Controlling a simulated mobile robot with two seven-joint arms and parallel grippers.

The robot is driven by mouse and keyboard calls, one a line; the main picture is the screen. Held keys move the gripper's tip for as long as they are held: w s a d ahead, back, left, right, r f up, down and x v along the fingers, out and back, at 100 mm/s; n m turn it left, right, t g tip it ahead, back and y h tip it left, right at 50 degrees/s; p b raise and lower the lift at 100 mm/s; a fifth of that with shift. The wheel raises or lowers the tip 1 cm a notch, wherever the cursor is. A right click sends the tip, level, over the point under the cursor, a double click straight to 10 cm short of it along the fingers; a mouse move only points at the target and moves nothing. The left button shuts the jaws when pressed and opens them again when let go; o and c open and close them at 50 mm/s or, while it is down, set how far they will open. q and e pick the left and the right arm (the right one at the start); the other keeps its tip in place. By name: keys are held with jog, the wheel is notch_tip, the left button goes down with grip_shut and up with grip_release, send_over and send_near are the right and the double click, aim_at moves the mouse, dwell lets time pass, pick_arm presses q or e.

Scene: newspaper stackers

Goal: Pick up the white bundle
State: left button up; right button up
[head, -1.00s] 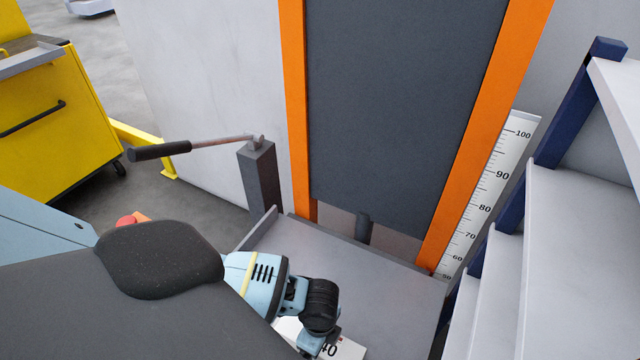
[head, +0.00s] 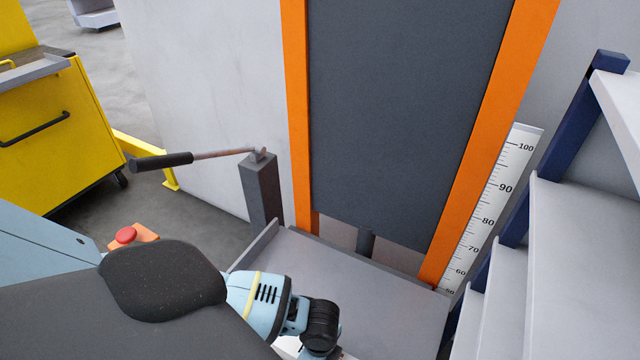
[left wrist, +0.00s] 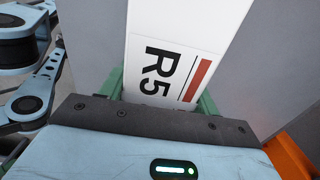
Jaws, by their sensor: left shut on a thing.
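The white bundle (left wrist: 185,35) fills the middle of the left wrist view. It carries a label reading R5 with a red bar. My left gripper (left wrist: 160,98) has green fingers on both sides of the bundle and is shut on it. In the head view, my left wrist is at the bottom centre, and the gripper is mostly cut off by the lower edge. A small white patch (head: 288,346) shows beside the wrist, possibly the bundle. My right gripper is not in view.
A grey platform (head: 385,295) lies under my left wrist, before a dark panel (head: 405,110) with orange posts. A lever with a black grip (head: 162,161) stands at the left. A yellow cabinet (head: 60,120) stands at far left.

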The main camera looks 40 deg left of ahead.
pick_arm(q)
jog(key=shift+c, duration=1.2)
jog(key=shift+r, duration=0.1)
jog(key=shift+w+r+p, duration=0.1)
jog(key=shift+r+p, duration=0.25)
jog(key=shift+r, duration=1.25)
jog(key=shift+s+d+r, duration=0.1)
jog(key=shift+s+r, duration=0.1)
jog(key=shift+s, duration=0.05)
jog(key=s+d, duration=0.3)
jog(key=s, duration=0.4)
jog(key=s+d+r+p, duration=0.1)
jog(key=s+d, duration=0.3)
jog(key=s, duration=0.3)
jog(key=shift+r, duration=0.15)
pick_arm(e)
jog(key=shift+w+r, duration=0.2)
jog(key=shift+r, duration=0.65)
pick_arm(q)
jog(key=shift+a, duration=0.1)
